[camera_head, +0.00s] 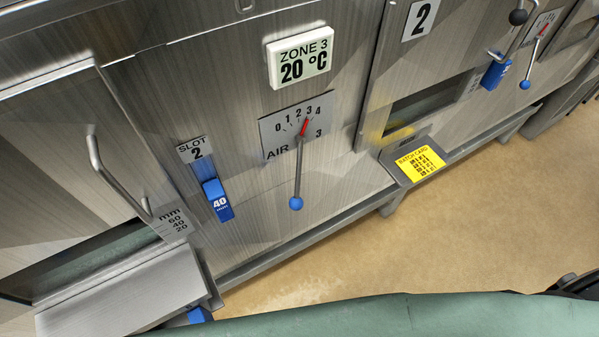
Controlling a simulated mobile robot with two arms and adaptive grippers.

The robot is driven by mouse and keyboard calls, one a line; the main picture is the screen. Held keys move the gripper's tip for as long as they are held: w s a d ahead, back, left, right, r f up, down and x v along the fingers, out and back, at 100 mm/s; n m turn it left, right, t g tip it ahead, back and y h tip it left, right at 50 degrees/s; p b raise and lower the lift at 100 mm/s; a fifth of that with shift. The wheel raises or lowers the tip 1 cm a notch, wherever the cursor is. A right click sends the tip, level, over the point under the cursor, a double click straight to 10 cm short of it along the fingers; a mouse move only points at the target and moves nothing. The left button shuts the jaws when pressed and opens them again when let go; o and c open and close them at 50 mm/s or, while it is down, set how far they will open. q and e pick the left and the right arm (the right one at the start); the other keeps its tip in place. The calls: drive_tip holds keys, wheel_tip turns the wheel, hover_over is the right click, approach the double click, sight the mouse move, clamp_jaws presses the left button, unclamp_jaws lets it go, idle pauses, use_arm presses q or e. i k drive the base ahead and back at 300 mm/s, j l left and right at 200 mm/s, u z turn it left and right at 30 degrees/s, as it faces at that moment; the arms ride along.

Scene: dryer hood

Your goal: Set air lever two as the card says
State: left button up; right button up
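A yellow batch card (420,163) lies on a small metal shelf below the panel marked 2. Its heading is legible, but its rows are too small to read surely. A second air lever with a blue ball knob (525,84) stands at the upper right. Its dial plate (543,28) has a red pointer; its scale and number cannot be read clearly. The nearer air lever (298,170) is marked 3, its blue ball hanging down and its red pointer near 3. Neither of my grippers is in view.
A zone 3 display (299,58) reads 20 °C. Blue slot tabs (217,200) (495,70) and a bent metal handle (115,180) stick out from the hood. A low rail runs along its foot. Tan floor (510,220) is open; a green surface (400,315) fills the bottom edge.

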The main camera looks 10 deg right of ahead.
sight(524, 85)
drive_tip(key=l+z, duration=0.7)
drive_tip(key=z, duration=0.2)
drive_tip(key=l+z, duration=0.45)
drive_tip(key=j, duration=0.15)
